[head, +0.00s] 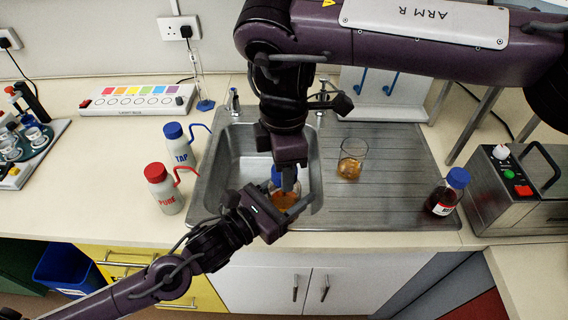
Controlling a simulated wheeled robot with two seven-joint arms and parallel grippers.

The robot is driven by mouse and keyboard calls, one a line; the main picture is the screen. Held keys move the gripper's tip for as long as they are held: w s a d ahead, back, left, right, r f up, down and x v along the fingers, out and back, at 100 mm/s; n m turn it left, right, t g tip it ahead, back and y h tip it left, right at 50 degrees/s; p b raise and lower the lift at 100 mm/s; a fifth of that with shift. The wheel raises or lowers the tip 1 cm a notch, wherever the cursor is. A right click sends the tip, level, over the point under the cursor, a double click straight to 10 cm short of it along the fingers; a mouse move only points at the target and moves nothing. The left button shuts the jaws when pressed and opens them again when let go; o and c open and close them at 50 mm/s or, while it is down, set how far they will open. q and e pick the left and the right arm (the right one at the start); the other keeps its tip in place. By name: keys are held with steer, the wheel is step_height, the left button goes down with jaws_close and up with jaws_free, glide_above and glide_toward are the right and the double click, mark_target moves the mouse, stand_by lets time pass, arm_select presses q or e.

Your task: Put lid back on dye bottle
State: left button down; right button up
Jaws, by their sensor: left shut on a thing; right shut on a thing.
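A small bottle with orange liquid (284,201) is over the sink basin. My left gripper (285,208), from the lower left, is shut on it, with a finger on its near side. My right gripper (288,183) points down from above and is shut on a blue lid (276,176) at the bottle's top. The fingers partly hide the lid and the bottle neck, so I cannot tell whether the lid touches or is seated on the neck.
A glass beaker (351,160) with amber liquid stands on the drainboard (390,185). A dark red bottle with a blue cap (447,192) stands at its right end. Wash bottles, TAP (180,148) and PURE (165,190), stand left of the sink (226,150). The tap is behind.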

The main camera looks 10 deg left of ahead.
steer(key=m, duration=0.4)
steer(key=shift+w+m, duration=0.1)
steer(key=shift+m, duration=0.2)
steer(key=m, duration=1)
steer(key=shift+m, duration=0.3)
steer(key=m, duration=0.4)
steer(key=o, duration=1.1)
steer(key=shift+r, duration=2.25)
steer(key=shift+c, duration=0.5)
